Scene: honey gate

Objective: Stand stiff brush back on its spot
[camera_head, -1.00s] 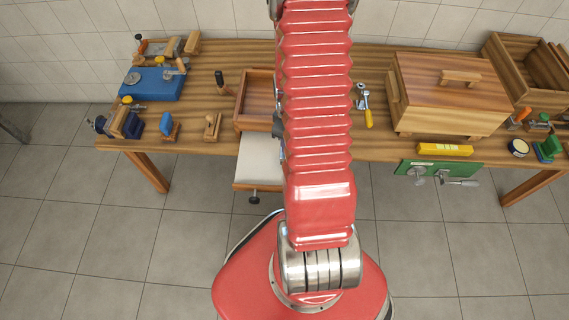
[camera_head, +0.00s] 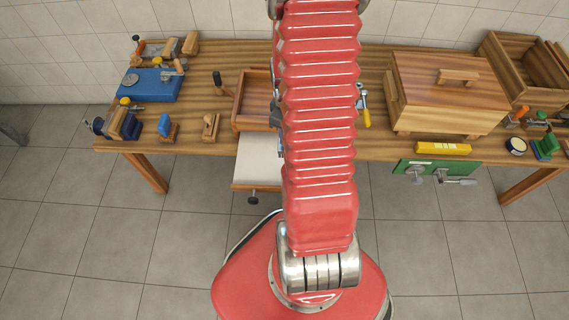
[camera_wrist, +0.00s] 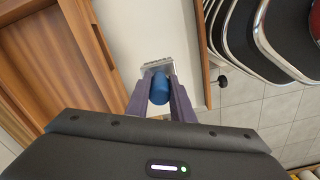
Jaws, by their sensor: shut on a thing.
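In the wrist view my gripper (camera_wrist: 160,90) has its purple fingers closed around a blue rounded handle (camera_wrist: 159,88). A grey ribbed piece (camera_wrist: 157,64) shows just beyond the handle. I take this to be the stiff brush, though most of it is hidden by the fingers and by the end-on view. It is over or near the pale surface of the open drawer (camera_wrist: 130,25); I cannot tell whether it touches. In the head view my red arm hides the gripper and most of the held thing. The brush's spot cannot be made out.
The wooden bench (camera_head: 225,135) carries an open wooden tray (camera_head: 255,92), a lidded wooden box (camera_head: 450,90) and a blue case (camera_head: 150,88). Several small tools stand at the left. A yellow level (camera_head: 443,148) lies at the front right. The pale drawer (camera_head: 258,160) juts out below the bench.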

